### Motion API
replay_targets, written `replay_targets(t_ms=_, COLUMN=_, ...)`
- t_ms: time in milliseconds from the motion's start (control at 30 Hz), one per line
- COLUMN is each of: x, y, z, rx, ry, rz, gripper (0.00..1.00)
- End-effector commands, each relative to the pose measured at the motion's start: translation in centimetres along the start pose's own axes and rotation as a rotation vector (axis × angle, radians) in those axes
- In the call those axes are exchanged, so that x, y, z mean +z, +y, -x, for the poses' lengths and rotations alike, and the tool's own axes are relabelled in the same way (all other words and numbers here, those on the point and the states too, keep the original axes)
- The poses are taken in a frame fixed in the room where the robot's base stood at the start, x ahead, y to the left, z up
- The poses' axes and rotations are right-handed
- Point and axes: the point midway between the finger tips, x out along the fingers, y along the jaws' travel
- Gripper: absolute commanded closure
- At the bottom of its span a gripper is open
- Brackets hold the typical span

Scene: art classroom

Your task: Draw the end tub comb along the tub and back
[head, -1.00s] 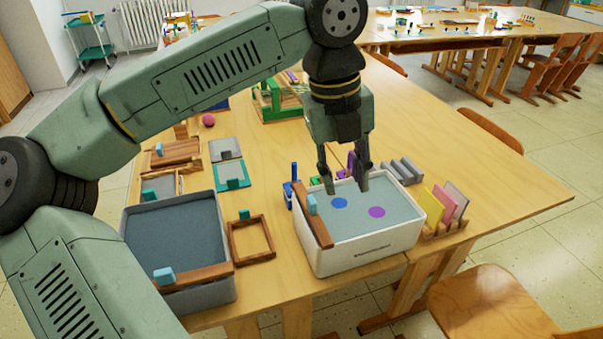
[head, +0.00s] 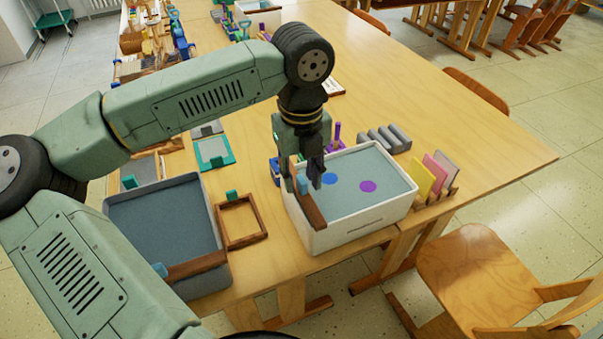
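The white tub (head: 352,231) at the table's near end holds grey-blue liquid with a blue spot (head: 329,179) and a purple spot (head: 368,186). Its wooden comb (head: 314,208) lies across the left end, with a light blue grip block (head: 303,184) on top. My gripper (head: 305,179) points down over the left part of the tub, right at the block. Its fingers are apart, one on each side of the block as seen here. I cannot tell whether they touch it. The comb's far end is partly hidden by the gripper.
A grey tub (head: 160,225) with its own wooden comb (head: 196,265) stands to the left. A wooden frame (head: 261,237) lies between the tubs. A chair (head: 470,265) is at the near right.

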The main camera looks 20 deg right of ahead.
Motion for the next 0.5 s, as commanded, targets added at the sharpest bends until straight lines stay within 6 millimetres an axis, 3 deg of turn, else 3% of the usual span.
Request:
replay_targets(t_ms=367, x=-0.03, y=-0.02, z=-0.91, rx=-0.001, ry=0.000, rz=0.000, gripper=0.68)
replay_targets(t_ms=500, x=-0.02, y=-0.02, z=-0.89, rx=-0.001, ry=0.000, rz=0.000, gripper=0.76)
